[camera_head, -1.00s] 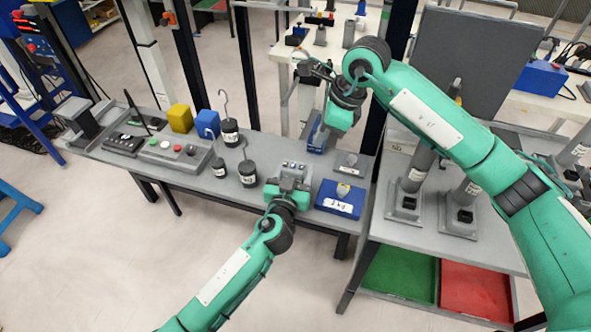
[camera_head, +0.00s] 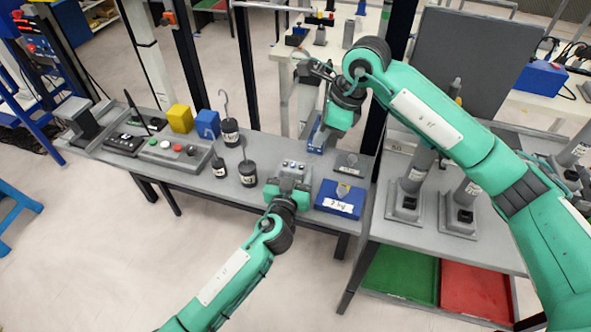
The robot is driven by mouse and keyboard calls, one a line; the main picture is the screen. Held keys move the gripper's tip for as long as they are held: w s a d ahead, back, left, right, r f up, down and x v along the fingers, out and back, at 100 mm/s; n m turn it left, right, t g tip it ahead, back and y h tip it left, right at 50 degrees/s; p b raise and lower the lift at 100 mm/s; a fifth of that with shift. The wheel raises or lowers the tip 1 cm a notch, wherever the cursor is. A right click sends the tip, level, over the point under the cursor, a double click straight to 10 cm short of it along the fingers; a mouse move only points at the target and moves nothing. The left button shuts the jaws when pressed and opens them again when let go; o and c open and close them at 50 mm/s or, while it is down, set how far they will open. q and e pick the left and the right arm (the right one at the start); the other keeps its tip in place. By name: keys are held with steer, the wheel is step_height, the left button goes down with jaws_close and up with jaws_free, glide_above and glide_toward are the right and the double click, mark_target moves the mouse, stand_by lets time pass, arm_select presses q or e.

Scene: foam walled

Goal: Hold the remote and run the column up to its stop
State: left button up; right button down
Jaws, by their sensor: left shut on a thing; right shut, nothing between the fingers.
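The remote (camera_head: 294,167) is a small grey box with a row of buttons on its top, at the front middle of the grey bench. My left gripper (camera_head: 289,184) is shut on the remote from the front edge, and its jaws hide the lower part. My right gripper (camera_head: 324,127) is shut and empty above the back right of the bench, close to a blue item (camera_head: 317,140) that it partly hides. Tall dark and pale posts stand behind the bench; which one is the column I cannot tell.
Black hooked weights (camera_head: 248,173) stand left of the remote. A blue box (camera_head: 340,199) with a white label lies right of it. A control panel (camera_head: 176,151), a yellow block (camera_head: 180,118) and a blue block (camera_head: 207,124) are further left. Grey cylinders stand on the right table.

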stand_by(0.8)
steer(key=a+n+t+y, duration=0.1)
steer(key=a+r+n+t+y, duration=0.1)
steer(key=t, duration=0.1)
steer(key=a+n+t+y, duration=0.1)
steer(key=shift+r+n+t, duration=0.3)
steer(key=shift+r+t, duration=0.1)
glide_toward(292, 163)
steer(key=shift+x, duration=1.8)
steer(key=shift+w+a, duration=0.1)
stand_by(0.9)
steer(key=shift+f, duration=0.3)
